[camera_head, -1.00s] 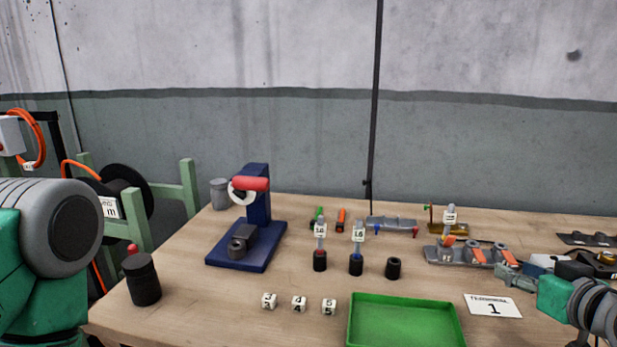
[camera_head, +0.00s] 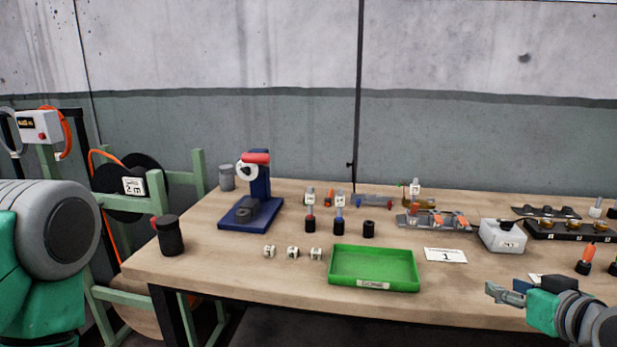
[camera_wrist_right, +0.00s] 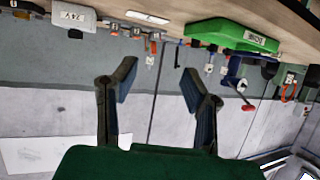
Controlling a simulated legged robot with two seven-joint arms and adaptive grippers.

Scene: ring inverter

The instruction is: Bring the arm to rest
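My right gripper (camera_head: 506,291) is at the lower right of the head view, in front of the table's right part. In the right wrist view its two dark fingers (camera_wrist_right: 158,84) stand well apart with nothing between them, so it is open and empty. That wrist picture is upside down, with the table along its top. On my left side only grey and green arm parts show at the left edge of the head view. My left gripper is out of view.
The wooden table (camera_head: 230,278) bears a green tray (camera_head: 375,285), a blue press (camera_head: 250,215), a black cylinder (camera_head: 170,240), several small dice and black rings, a number card (camera_head: 445,256) and a white box (camera_head: 502,236). A cable reel (camera_head: 125,188) stands left.

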